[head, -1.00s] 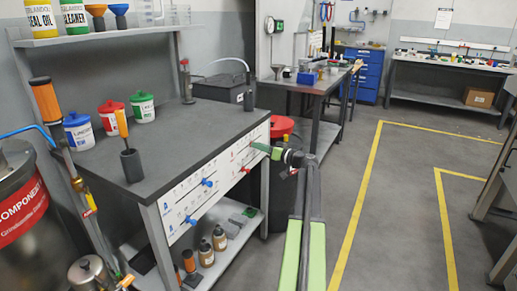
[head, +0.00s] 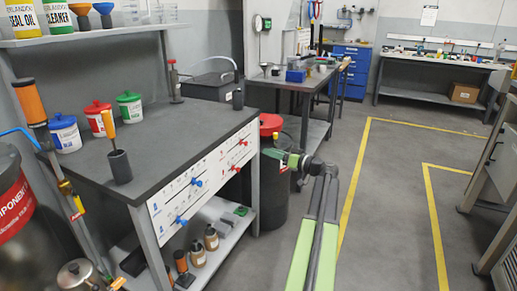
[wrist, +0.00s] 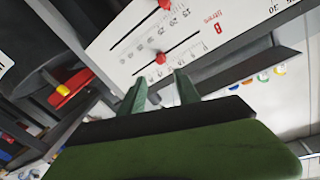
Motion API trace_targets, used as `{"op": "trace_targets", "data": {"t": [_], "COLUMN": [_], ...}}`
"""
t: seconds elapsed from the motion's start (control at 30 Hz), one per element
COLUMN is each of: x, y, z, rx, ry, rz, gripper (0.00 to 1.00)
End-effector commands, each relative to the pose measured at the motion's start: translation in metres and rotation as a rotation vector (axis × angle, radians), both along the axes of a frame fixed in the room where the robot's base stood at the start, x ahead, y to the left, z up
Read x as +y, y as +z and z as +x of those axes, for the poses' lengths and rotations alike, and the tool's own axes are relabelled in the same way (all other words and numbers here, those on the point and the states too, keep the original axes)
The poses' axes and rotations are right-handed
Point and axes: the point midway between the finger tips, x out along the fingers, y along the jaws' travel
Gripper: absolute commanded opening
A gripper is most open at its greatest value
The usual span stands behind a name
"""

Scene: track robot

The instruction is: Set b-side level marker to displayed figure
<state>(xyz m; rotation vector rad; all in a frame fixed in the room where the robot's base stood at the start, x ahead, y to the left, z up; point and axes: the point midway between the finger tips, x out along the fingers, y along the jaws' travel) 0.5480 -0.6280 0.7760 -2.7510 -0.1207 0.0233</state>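A white panel (head: 205,181) is on the front of the workbench. It carries blue knobs (head: 196,183) on its left part. On its right part are an upper red knob (head: 243,143) and a lower red knob (head: 235,168). In the wrist view the panel has two slots with printed scales and a red "B litres" label; one red knob (wrist: 160,58) lies just beyond and between my fingertips, the other (wrist: 165,4) at the top edge. My gripper (head: 268,153) is open and empty, just right of the panel's right end, apart from the knobs. No displayed figure is legible.
The floor to the right, with yellow lines (head: 352,190), is clear.

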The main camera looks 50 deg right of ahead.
Motion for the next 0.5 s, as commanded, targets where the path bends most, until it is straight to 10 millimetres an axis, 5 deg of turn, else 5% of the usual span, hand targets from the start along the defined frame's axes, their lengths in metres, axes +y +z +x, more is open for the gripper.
{"op": "trace_targets", "data": {"t": [0.2, 0.5], "x": [-0.004, -0.005], "y": [0.000, 0.000], "z": [-0.043, -0.055], "rx": [0.000, 0.000], "ry": [-0.001, 0.001], "rz": [0.000, 0.000], "gripper": [0.39, 0.39]}}
